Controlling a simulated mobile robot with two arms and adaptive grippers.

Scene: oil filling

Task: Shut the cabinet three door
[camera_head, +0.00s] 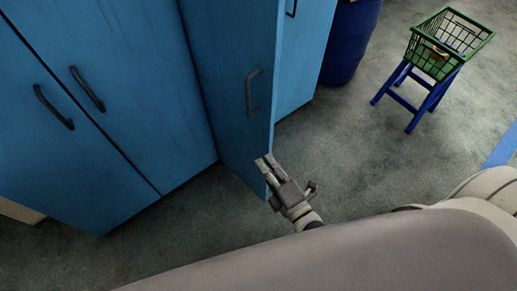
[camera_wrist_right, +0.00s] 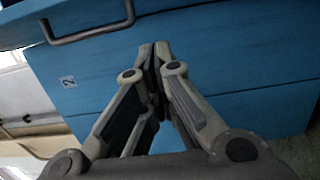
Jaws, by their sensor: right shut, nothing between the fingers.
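A blue cabinet door (camera_head: 232,60) stands swung out in the middle of the head view, with a dark bar handle (camera_head: 252,92) near its free edge. I cannot read a number on it there. My right gripper (camera_head: 267,164) is shut and empty, with its fingertips by the lower free edge of this door; I cannot tell whether they touch. My left gripper is not in view.
Two shut blue doors (camera_head: 120,80) with dark handles are on the left. Another blue panel (camera_head: 303,55) is behind the open door. A blue barrel (camera_head: 350,40) and a green basket (camera_head: 445,50) on a blue stool (camera_head: 432,95) stand at the right. The floor (camera_head: 345,140) between is clear.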

